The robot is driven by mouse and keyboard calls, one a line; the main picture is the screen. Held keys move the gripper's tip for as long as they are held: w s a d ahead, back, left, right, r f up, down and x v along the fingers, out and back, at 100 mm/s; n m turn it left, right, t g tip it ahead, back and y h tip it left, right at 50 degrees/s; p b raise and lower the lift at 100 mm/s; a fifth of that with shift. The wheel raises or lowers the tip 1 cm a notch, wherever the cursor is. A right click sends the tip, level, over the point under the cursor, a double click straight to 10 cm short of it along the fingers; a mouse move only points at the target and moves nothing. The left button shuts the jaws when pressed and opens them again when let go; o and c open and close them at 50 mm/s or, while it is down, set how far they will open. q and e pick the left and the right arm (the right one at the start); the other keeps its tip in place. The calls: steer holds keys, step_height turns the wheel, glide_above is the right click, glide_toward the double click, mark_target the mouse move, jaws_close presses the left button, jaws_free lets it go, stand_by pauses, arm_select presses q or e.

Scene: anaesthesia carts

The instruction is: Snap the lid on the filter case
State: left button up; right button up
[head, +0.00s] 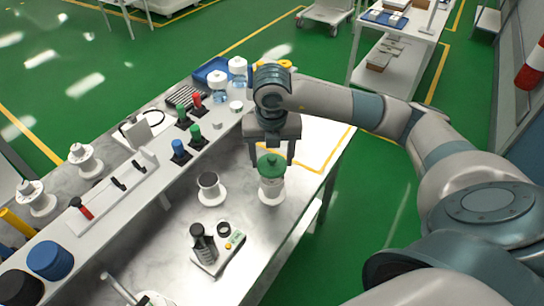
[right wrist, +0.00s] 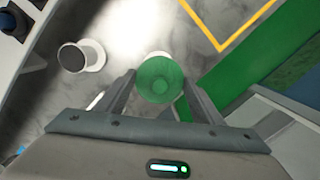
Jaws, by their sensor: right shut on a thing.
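The green lid (head: 271,164) sits at the top of a pale, partly clear filter case (head: 271,188) with a wide white base on the lower worktop. I cannot tell whether the lid is fully seated. My right gripper (head: 271,158) points down from above, its two fingers on either side of the lid and shut on it. In the right wrist view the round green lid (right wrist: 160,80) lies between the fingertips and hides most of the case. My left gripper is in neither view.
A white holder with a dark round top (head: 209,186) stands left of the case. A small device with a black cylinder (head: 205,243) is nearer the front. A raised shelf (head: 152,172) with bottles and coloured knobs runs along the left. The worktop's right edge is close.

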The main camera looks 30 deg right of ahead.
mark_target(272, 165)
steer(key=shift+f+b, duration=1.25)
steer(key=shift+f, duration=0.3)
steer(key=shift+f+b, duration=0.4)
steer(key=shift+b, duration=0.1)
steer(key=shift+b, duration=0.3)
steer(key=shift+f+b, duration=0.6)
stand_by(0.7)
steer(key=o, duration=1.2)
steer(key=shift+r, duration=0.15)
